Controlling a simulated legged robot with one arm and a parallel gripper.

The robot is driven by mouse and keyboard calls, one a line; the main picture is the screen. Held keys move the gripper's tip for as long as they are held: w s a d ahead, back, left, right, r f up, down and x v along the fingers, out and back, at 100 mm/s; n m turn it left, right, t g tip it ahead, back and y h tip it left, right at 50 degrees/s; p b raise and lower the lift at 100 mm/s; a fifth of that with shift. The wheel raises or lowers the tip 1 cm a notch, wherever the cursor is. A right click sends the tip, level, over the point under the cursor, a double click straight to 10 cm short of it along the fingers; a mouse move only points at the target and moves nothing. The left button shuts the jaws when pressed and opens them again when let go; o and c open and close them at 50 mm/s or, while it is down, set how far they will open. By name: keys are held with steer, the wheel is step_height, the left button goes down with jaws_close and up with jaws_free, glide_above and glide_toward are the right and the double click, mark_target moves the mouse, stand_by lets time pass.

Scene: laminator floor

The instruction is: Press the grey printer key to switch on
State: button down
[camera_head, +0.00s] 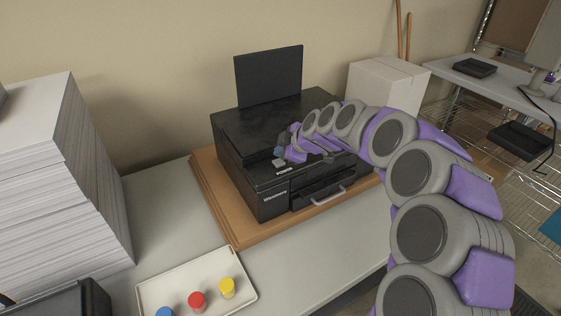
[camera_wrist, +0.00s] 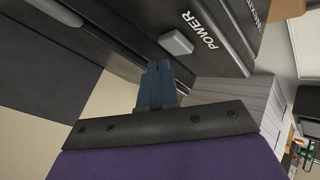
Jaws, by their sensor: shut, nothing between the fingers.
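The black printer (camera_head: 262,140) stands on a brown wooden board on the table, its rear panel upright. Its grey key (camera_head: 279,163) is on the front left of the top. In the wrist view the grey key (camera_wrist: 176,42) lies beside the white word POWER. My gripper (camera_head: 280,152) is at the printer's top, just behind the key in the head view. In the wrist view my gripper (camera_wrist: 160,68) is shut and empty, its blue fingertips close below the key. A small gap seems to separate them. The key looks raised.
A tall stack of paper (camera_head: 65,180) stands at the left. A white tray (camera_head: 245,291) in front holds red (camera_head: 197,301), yellow (camera_head: 228,287) and blue (camera_head: 165,313) capped items. A white box (camera_head: 385,85) is behind the printer. Bare table lies right of the tray.

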steer(key=shift+a, duration=0.15)
steer(key=shift+a+f, duration=0.2)
steer(key=shift+f+b, duration=0.2)
steer(key=shift+b, duration=0.4)
steer(key=shift+s+d, duration=0.1)
steer(key=shift+f+b, duration=0.5)
steer(key=shift+b, duration=0.15)
stand_by(0.4)
steer(key=shift+r, duration=0.95)
